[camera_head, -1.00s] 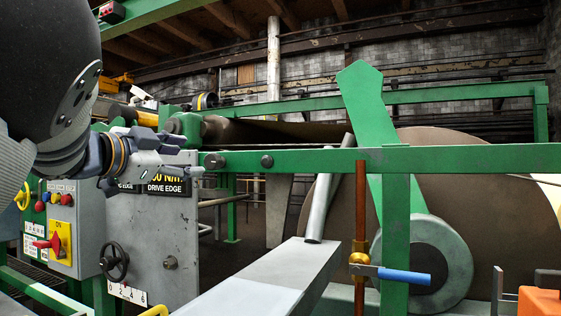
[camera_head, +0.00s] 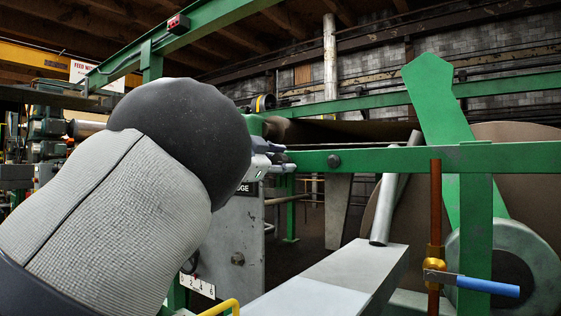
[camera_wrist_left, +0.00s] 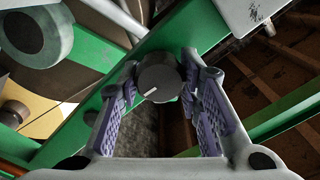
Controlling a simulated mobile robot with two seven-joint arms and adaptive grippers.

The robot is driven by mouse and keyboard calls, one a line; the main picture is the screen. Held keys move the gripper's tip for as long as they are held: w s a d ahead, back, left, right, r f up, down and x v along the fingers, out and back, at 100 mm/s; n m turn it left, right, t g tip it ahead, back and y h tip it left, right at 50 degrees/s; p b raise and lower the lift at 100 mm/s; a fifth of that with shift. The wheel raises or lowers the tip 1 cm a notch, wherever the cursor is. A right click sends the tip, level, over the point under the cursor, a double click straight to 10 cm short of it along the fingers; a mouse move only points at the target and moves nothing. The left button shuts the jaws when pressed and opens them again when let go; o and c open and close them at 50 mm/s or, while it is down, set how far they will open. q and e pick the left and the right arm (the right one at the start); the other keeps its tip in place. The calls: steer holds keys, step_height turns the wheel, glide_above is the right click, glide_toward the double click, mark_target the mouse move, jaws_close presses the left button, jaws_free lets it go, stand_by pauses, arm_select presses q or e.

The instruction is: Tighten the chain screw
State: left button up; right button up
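The chain screw (camera_wrist_left: 160,80) shows in the left wrist view as a round dark knob with a white mark, beside a green beam. My left gripper's purple fingers stand on either side of it, with their tips (camera_wrist_left: 159,66) close to its sides. The fingers are spread apart, and I cannot make out firm contact. In the head view my left gripper (camera_head: 268,162) is at the left end of the green rail (camera_head: 400,159). My arm hides part of it, and the screw is not visible there. My right gripper is in no view.
A second round bolt (camera_head: 334,161) sits on the rail to the right. A grey plate (camera_head: 345,272) with a slanted metal bar (camera_head: 390,195) lies below.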

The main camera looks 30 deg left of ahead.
arm_select(q)
steer(key=m, duration=0.4)
steer(key=shift+m, duration=0.3)
steer(key=o, duration=1.2)
steer(key=s, duration=1.2)
steer(key=shift+a, duration=0.4)
steer(key=shift+f, duration=0.1)
